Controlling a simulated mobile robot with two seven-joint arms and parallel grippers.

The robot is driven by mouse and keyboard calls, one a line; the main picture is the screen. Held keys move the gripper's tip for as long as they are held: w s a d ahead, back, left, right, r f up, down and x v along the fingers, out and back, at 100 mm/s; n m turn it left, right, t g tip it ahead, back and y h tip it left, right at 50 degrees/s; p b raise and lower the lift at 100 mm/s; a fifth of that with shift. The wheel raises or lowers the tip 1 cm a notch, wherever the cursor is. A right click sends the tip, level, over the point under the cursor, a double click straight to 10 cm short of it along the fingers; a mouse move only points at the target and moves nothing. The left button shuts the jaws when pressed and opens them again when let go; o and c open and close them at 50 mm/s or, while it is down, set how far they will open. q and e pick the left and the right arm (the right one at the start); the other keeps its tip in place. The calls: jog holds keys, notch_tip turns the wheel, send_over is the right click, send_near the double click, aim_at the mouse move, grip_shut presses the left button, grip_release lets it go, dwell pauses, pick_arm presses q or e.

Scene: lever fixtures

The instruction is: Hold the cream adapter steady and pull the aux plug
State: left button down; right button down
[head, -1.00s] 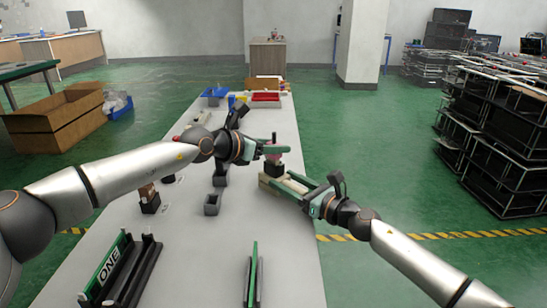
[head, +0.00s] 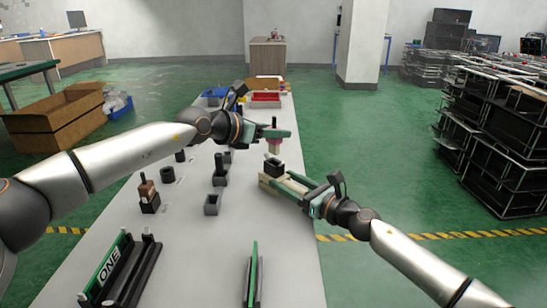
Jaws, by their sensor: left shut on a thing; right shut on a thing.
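My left gripper (head: 275,133) is shut on the aux plug, a pinkish-red piece (head: 273,145) that hangs upright below its green fingers. The cream adapter (head: 266,181) lies on the right edge of the long grey table, with a black block (head: 273,163) at its far end. The plug is directly above this block. Whether the plug's tip is fully clear of the block is too small to tell. My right gripper (head: 297,186) comes in low from the right and is shut on the cream adapter, hiding part of its side.
A rack marked ONE (head: 118,272) and a green-edged holder (head: 252,275) stand in front. Blue and red trays (head: 265,98) sit at the back.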

pick_arm(q)
jog(key=shift+r, duration=0.15)
jog(key=shift+r, duration=0.9)
pick_arm(e)
jog(key=shift+c, duration=0.2)
grip_release()
